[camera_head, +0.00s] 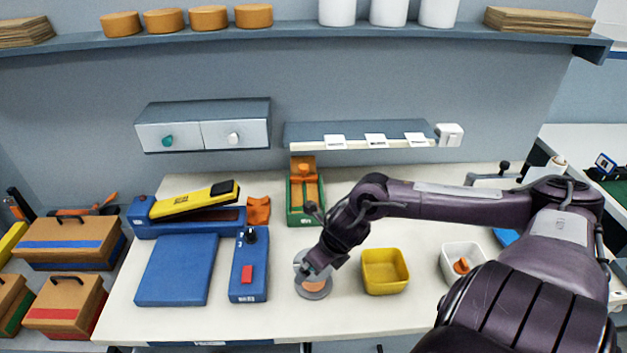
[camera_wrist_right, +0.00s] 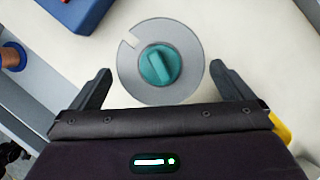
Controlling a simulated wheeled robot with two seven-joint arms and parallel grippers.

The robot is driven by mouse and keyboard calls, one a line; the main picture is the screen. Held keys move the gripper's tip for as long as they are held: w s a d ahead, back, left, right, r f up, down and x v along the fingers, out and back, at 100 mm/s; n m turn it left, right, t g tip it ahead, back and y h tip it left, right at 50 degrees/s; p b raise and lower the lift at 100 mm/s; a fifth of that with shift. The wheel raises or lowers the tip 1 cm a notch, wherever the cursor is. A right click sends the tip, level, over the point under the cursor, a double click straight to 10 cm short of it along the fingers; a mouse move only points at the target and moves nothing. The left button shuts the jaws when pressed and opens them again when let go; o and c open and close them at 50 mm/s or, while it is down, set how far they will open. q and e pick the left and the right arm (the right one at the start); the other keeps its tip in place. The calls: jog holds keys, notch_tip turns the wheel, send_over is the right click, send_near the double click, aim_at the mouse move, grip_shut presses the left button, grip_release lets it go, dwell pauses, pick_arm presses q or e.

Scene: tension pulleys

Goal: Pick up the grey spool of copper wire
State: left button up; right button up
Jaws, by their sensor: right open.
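The grey spool (camera_head: 314,294) stands on the white workbench, left of the yellow bin, with a copper-coloured patch showing on it. In the right wrist view the grey spool (camera_wrist_right: 187,87) is seen from above as a round notched disc with a teal knob (camera_wrist_right: 160,65) at its middle. My right gripper (camera_head: 314,270) is over the spool and partly hides it in the head view. In the wrist view my right gripper (camera_wrist_right: 160,72) is open and empty, its fingers on either side of the disc's near part. My left gripper is not in view.
A yellow bin (camera_head: 385,287) stands close to the right of the spool, with a white bin (camera_head: 463,249) beyond. A blue device with a red button (camera_head: 249,272) and a blue mat (camera_head: 178,270) lie to the left. The bench front (camera_head: 300,327) is clear.

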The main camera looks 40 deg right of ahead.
jog(key=shift+w+f, duration=0.3)
jog(key=shift+f, duration=0.1)
jog(key=shift+p+x, duration=0.4)
jog(key=shift+x, duration=1)
jog(key=c, duration=1.1)
jog(key=shift+c, duration=0.9)
jog(key=shift+r, duration=0.1)
